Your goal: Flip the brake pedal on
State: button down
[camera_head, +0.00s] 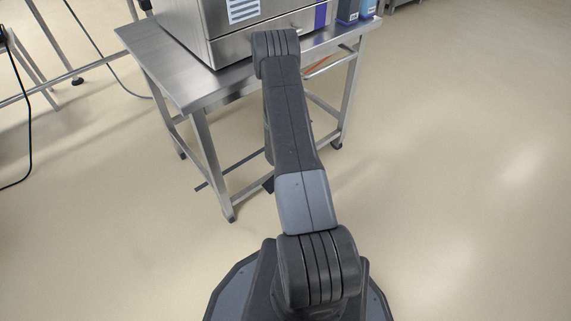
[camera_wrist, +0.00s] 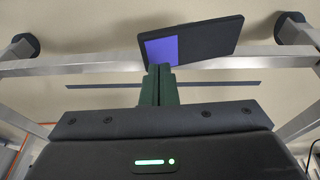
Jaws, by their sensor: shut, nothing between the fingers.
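The brake pedal (camera_wrist: 212,43), a dark flat plate with a purple patch on its left part, shows at top centre in the wrist view. It looks tilted, its right end higher in the picture. My gripper (camera_wrist: 159,70) is shut and empty, its fingertips at the pedal's lower left edge in the picture. I cannot tell whether they touch it. In the head view my arm hides the gripper, and a small dark shape beside the arm may be part of the pedal.
The steel cart (camera_head: 206,160) carries the tray sealer (camera_head: 228,40) and small dark and blue containers (camera_head: 347,12). Its frame rail (camera_wrist: 80,66) crosses the wrist view, with a dark wheel (camera_wrist: 292,25) at the right. A thin dark bar (camera_wrist: 225,84) runs parallel. Floor to the right is clear.

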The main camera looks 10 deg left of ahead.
jog(key=shift+w+d+f, duration=0.1)
jog(key=shift+w+f, duration=0.1)
jog(key=shift+f, duration=0.65)
jog(key=shift+w+d+f, duration=0.35)
jog(key=shift+w, duration=0.05)
dwell(0.4)
jog(key=shift+w+d+f, duration=0.3)
jog(key=shift+w+f, duration=0.05)
jog(key=shift+f, duration=0.05)
jog(key=shift+w+d+f+b, duration=0.3)
jog(key=shift+w+f, duration=0.15)
jog(key=shift+f, duration=0.3)
